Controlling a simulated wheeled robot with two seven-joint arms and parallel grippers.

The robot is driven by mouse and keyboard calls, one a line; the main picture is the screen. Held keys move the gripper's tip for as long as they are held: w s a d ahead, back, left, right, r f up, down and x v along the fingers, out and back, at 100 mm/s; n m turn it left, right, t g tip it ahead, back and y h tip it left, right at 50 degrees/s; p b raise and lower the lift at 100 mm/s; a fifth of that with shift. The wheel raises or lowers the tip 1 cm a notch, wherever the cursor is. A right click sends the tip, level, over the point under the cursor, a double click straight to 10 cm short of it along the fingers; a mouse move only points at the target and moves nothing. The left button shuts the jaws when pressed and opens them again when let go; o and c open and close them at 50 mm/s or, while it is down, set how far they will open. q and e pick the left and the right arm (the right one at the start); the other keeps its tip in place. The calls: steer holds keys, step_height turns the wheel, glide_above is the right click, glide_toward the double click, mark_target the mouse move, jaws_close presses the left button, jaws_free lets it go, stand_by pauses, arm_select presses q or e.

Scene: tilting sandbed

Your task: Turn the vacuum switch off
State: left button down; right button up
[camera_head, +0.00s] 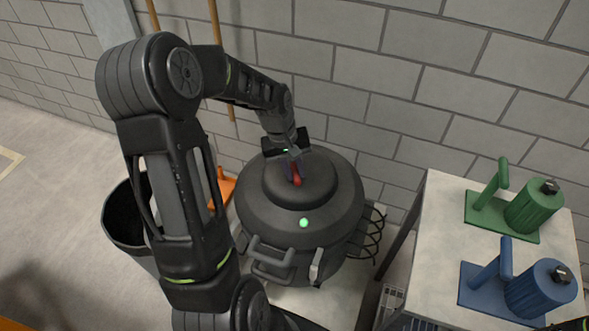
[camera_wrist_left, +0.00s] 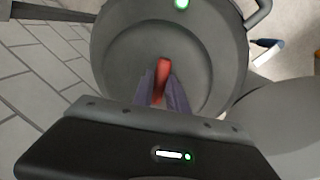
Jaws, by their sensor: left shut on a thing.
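The vacuum (camera_head: 262,205) is a dark grey round drum with a domed lid, standing by the wall in the head view. Its red switch (camera_head: 297,181) sits on top of the lid; it also shows in the left wrist view (camera_wrist_left: 162,70). A round green light (camera_head: 304,223) glows on the front of the lid, also at the top of the left wrist view (camera_wrist_left: 182,4). My left gripper (camera_head: 292,171) is over the lid, its purple-grey fingers shut on the switch, one on each side. The fingers hide the switch's lower part.
A table (camera_head: 440,240) at the right bears a green device (camera_head: 530,207) and a blue device (camera_head: 540,287). A black bin (camera_head: 125,225) and an orange cone-like object (camera_head: 222,188) stand left of the vacuum. A block wall (camera_head: 400,80) is close behind.

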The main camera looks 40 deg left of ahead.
stand_by(0.7)
arm_select(q)
steer(key=shift+n+b, duration=0.5)
steer(key=shift+n, duration=0.5)
steer(key=shift+d+n+y+b, duration=0.1)
steer(key=shift+n+y+b, duration=0.25)
steer(key=shift+n, duration=0.85)
steer(key=n, duration=0.4)
steer(key=shift+w+d+t+y+b, duration=0.1)
steer(key=shift+t+y+b, duration=0.2)
steer(key=shift+y, duration=0.05)
steer(key=shift+n+y+b, duration=0.3)
steer(key=shift+n, duration=1.5)
steer(key=c, duration=1.3)
jaws_free()
